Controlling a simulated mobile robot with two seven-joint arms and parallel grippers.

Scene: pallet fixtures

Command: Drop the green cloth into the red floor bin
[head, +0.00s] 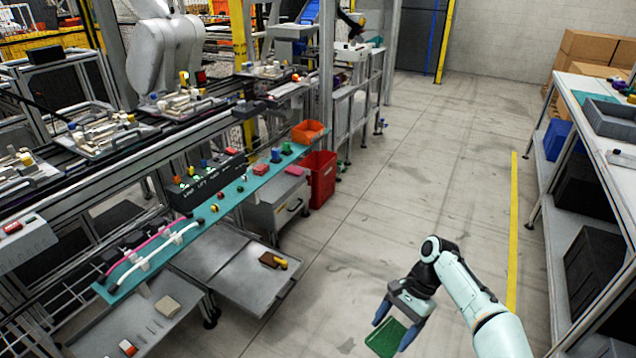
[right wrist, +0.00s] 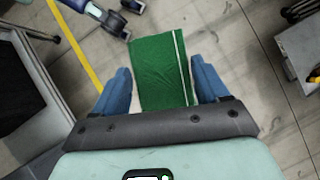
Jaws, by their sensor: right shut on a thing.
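The green cloth (head: 386,338) is a flat green piece between the blue fingers of my right gripper (head: 396,332), low in the head view. The right wrist view shows the cloth (right wrist: 160,72) too, with a pale stripe near its right edge. My right gripper is shut on it, held out over bare floor. The red floor bin (head: 322,178) stands at the far end of the teal-topped bench, up and to the left of the gripper and well apart from it. The bin's inside is mostly hidden.
An orange bin (head: 307,131) sits at the bench end near the red bin. The teal bench ledge (head: 225,196) carries buttons and small parts. A grey cabinet (head: 278,207) stands beside the red bin. A shelved workbench (head: 587,100) is on the right. The grey floor (head: 420,170) between is clear.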

